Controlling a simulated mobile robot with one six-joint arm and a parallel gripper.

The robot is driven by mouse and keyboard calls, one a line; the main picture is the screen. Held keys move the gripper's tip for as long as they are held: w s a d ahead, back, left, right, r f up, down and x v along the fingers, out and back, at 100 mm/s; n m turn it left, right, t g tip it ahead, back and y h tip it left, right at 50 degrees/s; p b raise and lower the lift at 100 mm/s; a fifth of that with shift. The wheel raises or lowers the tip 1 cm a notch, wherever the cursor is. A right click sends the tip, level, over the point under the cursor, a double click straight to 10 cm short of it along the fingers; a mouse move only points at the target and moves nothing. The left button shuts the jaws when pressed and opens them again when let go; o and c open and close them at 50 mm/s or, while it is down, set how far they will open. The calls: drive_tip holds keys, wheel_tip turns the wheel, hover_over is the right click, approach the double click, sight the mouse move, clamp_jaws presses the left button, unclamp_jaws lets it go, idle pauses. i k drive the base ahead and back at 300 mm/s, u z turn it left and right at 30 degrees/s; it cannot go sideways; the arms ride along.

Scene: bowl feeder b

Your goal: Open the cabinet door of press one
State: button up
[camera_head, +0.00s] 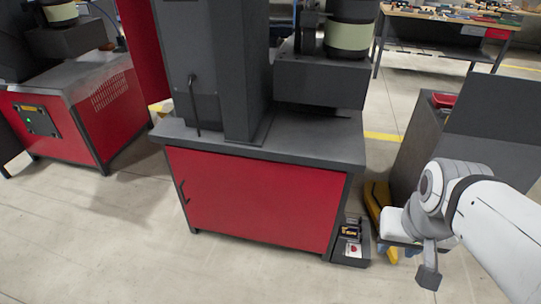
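A red cabinet door (255,200) fills the front of the dark grey machine base in the middle of the view. It looks shut, flush in its frame. A dark vertical handle (183,192) sits near its left edge. I cannot read any label saying which press this is. My arm comes in from the lower right. Its dark end, which seems to be my gripper (428,276), hangs to the right of the cabinet, well apart from the door and handle. Its fingers are too unclear to tell open from shut, and I see nothing held.
A small dark box (351,244) with labelled items stands at the cabinet's right front corner. A yellow-based dark unit (376,205) is beside my arm. Another red machine base (75,120) stands at left. A workbench (450,18) is at the back right. The floor before the door is clear.

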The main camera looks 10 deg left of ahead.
sight(293, 205)
drive_tip(key=z, duration=2.1)
drive_tip(key=k, duration=1.25)
drive_tip(key=u, duration=2.15)
drive_tip(key=i, duration=1)
drive_tip(key=u, duration=0.1)
